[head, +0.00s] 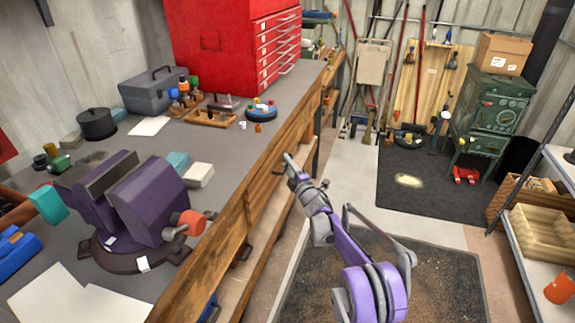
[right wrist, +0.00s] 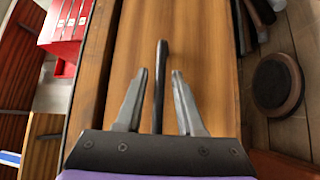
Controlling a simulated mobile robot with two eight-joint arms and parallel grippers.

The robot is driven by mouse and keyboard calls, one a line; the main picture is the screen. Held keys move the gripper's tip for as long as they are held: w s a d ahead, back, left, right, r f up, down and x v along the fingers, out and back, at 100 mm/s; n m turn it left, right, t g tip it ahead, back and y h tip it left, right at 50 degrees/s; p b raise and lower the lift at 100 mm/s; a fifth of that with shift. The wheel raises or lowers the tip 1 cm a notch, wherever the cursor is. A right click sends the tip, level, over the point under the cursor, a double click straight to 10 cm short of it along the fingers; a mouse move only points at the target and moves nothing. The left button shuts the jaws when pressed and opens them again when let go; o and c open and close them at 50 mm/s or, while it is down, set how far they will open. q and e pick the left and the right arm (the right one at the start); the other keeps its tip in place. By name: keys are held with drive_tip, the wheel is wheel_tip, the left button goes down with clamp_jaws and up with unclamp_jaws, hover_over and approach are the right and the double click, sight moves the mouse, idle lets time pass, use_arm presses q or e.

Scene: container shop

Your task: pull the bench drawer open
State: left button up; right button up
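The bench drawer has a wooden front (head: 262,190) on the aisle side of the workbench; it also fills the middle of the right wrist view (right wrist: 205,60). It looks shut. Its dark bar handle (right wrist: 161,62) stands out from the wood and shows small in the head view (head: 277,171). My right gripper (head: 288,162) is at the drawer front. In the right wrist view its fingers (right wrist: 159,75) are apart, one on each side of the handle, with a gap on both sides. My left gripper is not in view.
The bench top (head: 225,165) carries a purple vise (head: 140,205) and a red tool chest (head: 225,50). Another dark handle (head: 243,250) is nearer along the bench front. The floor mat (head: 440,275) in the aisle is clear. Shelving (head: 530,245) stands at the right.

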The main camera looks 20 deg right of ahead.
clamp_jaws()
idle(1.2)
